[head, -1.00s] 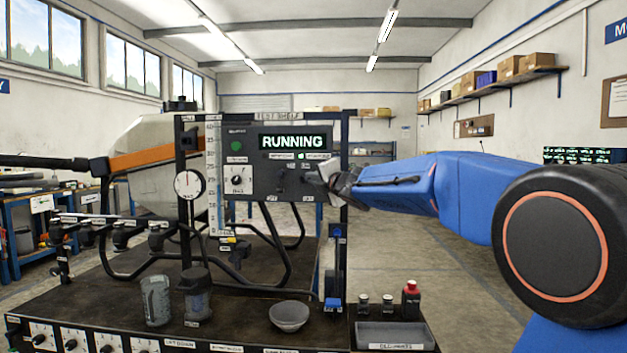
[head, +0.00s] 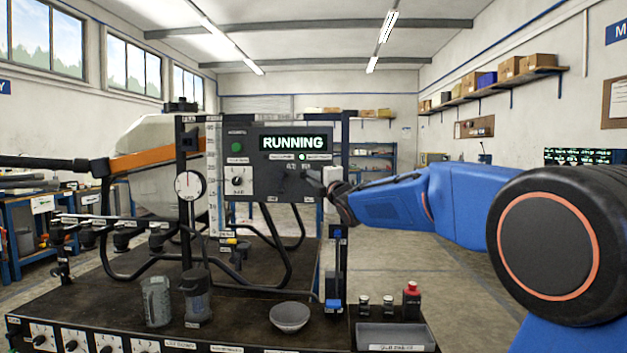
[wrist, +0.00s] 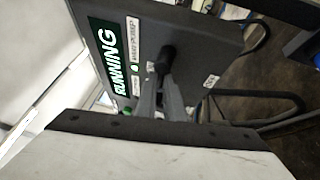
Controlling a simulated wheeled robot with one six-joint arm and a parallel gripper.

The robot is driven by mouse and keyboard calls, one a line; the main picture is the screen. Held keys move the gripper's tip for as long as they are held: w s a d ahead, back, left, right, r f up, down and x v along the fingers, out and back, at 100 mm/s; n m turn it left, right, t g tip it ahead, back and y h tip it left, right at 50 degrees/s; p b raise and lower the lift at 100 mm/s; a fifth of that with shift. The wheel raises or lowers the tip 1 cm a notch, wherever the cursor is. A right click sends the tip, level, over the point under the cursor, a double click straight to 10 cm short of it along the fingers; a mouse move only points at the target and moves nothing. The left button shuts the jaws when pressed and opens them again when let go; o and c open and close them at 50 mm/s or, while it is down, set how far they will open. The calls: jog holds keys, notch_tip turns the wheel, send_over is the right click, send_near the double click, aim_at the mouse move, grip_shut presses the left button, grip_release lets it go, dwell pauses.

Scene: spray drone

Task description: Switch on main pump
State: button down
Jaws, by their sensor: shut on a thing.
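A small green lamp (head: 302,157) is lit below the display. My gripper (head: 318,184) is at the panel's lower right, in front of the switches. In the wrist view, the two grey fingers of my gripper (wrist: 163,90) are shut at a black switch lever (wrist: 166,55), beside the label reading MAIN PUMP (wrist: 134,42). The fingers hide the lower part of the lever. The display also shows in the wrist view (wrist: 107,48).
A round gauge (head: 188,185) and a black knob (head: 237,181) are left of the switches. A grey bowl (head: 289,317), a clear jug (head: 157,302) and small bottles (head: 411,297) stand at the front. A black upright post (head: 347,135) is close behind my gripper.

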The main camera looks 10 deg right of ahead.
dwell(0.3)
jog(key=c, duration=1.9)
grip_release()
jog(key=shift+o, duration=0.2)
jog(key=shift+s, duration=0.15)
jog(key=v, duration=1.7)
jog(key=shift+s+d+f, duration=0.1)
jog(key=shift+f, duration=0.05)
jog(key=s+d+f+m+g+h, duration=0.3)
jog(key=s+f+m, duration=0.4)
jog(key=s+f, duration=0.15)
jog(key=s+d+f+m+g+h, duration=0.2)
jog(key=s+f+m+g+h, duration=0.15)
jog(key=s+f+m, duration=0.45)
jog(key=s+a+f+m+g+y, duration=0.2)
jog(key=s+f+m+g, duration=0.4)
jog(key=s+f, duration=1.2)
jog(key=s+g, duration=0.2)
jog(key=s, duration=0.2)
jog(key=shift+s+a+f+m, duration=0.2)
jog(key=shift+a+f+m, duration=0.1)
